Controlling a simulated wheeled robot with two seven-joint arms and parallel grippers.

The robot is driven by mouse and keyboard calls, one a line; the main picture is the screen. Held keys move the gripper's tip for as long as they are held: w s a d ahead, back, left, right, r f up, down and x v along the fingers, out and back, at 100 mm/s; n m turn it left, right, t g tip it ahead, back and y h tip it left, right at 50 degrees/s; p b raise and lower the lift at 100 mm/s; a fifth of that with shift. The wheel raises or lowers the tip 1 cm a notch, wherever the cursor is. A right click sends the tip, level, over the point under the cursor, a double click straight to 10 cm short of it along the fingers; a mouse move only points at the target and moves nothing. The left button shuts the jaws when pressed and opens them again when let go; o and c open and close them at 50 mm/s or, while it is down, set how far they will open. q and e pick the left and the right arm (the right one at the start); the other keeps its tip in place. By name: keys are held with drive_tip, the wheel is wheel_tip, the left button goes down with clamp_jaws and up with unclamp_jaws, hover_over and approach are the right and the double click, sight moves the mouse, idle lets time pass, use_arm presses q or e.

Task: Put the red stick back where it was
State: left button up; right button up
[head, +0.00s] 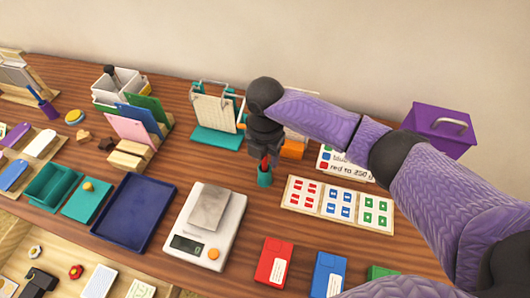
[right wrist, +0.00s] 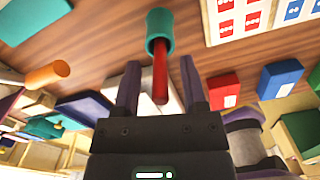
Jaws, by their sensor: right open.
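The red stick (right wrist: 160,85) stands with one end inside a small teal cup (right wrist: 159,22) and the other end pointing toward my right gripper (right wrist: 160,64). In the right wrist view the two fingers are open on either side of the stick, with gaps between. In the head view the right gripper (head: 266,157) is directly above the teal cup (head: 265,177); only a short piece of the red stick (head: 265,161) shows there. My left gripper is not in view.
A scale (head: 196,250) stands left of the cup and a card with coloured stamps (head: 322,217) lies to its right. Red (head: 267,273) and blue (head: 322,278) boxes lie in front. A teal rack (head: 216,139), an orange item (head: 293,149) and a purple box (head: 432,121) stand behind.

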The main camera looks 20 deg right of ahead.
wheel_tip(320, 180, up, 12)
drive_tip(key=p, duration=0.4)
drive_tip(key=shift+f, duration=0.2)
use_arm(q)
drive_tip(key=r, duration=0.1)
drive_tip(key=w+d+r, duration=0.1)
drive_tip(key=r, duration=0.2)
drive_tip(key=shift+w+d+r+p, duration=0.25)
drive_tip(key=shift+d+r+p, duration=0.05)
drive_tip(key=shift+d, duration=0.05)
use_arm(e)
drive_tip(key=shift+r, duration=0.4)
drive_tip(key=shift+a, duration=0.1)
